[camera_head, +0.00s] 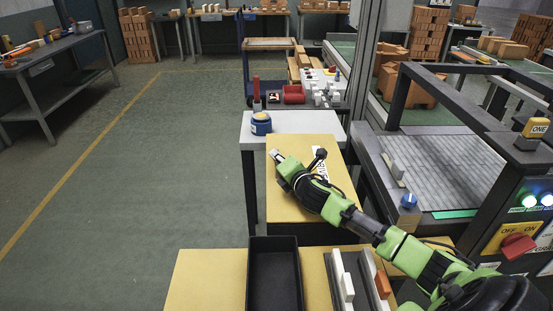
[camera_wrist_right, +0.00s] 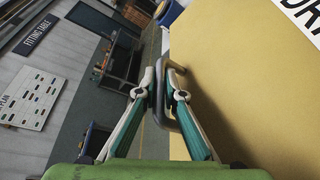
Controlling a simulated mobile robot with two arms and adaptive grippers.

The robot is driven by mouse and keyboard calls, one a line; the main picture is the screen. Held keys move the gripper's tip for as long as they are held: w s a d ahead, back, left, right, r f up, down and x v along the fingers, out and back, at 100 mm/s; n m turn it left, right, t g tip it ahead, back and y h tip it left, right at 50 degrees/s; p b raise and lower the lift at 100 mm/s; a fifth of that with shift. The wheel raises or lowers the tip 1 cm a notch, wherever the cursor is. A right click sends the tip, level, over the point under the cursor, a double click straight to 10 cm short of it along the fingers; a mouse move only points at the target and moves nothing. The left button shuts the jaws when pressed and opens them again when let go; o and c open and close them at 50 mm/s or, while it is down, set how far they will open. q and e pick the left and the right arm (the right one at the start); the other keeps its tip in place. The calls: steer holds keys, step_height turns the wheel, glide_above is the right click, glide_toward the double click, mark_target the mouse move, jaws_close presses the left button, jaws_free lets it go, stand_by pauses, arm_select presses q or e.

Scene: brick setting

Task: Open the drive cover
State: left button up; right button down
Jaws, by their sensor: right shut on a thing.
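The drive cover is a flat yellow panel (camera_head: 290,207) with a white lettered label (camera_head: 322,168), partly hidden by my right arm. It fills the right side of the wrist view (camera_wrist_right: 245,90), where part of the lettering shows at the corner. A bent metal handle (camera_wrist_right: 188,125) stands at the panel's edge. My right gripper (camera_head: 277,156) is at the panel's left edge. In the wrist view its fingers (camera_wrist_right: 164,80) are closed around the handle bar. The panel looks flat in the head view. My left gripper is not in view.
A black tray (camera_head: 274,242) and a rack with white and orange pieces (camera_head: 347,288) sit on the near yellow surface. A blue jar (camera_head: 261,124) stands on the white table behind. A machine frame with a red knob (camera_head: 518,246) is at right. The floor at left is clear.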

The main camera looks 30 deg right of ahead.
steer(key=s+d+r+m+t+p, duration=0.2)
steer(key=s+d+r+m, duration=0.15)
steer(key=r, duration=0.35)
steer(key=s+d+r+m+t+p, duration=0.1)
steer(key=s+d+r+m, duration=0.1)
steer(key=d+r+m, duration=0.45)
steer(key=s+d+r+m+t+h, duration=0.1)
steer(key=s+d+r+m, duration=0.1)
steer(key=d, duration=0.4)
steer(key=s+d+r+m+t+h, duration=0.1)
steer(key=s+d+r+m+h, duration=0.1)
steer(key=s+d, duration=0.4)
steer(key=shift+r+m+p, duration=0.3)
steer(key=shift+r+m, duration=0.25)
steer(key=shift+m, duration=0.75)
steer(key=c, duration=2.1)
jaws_free()
steer(key=shift+c, duration=0.2)
steer(key=shift+s+f, duration=0.1)
steer(key=shift+f, duration=0.05)
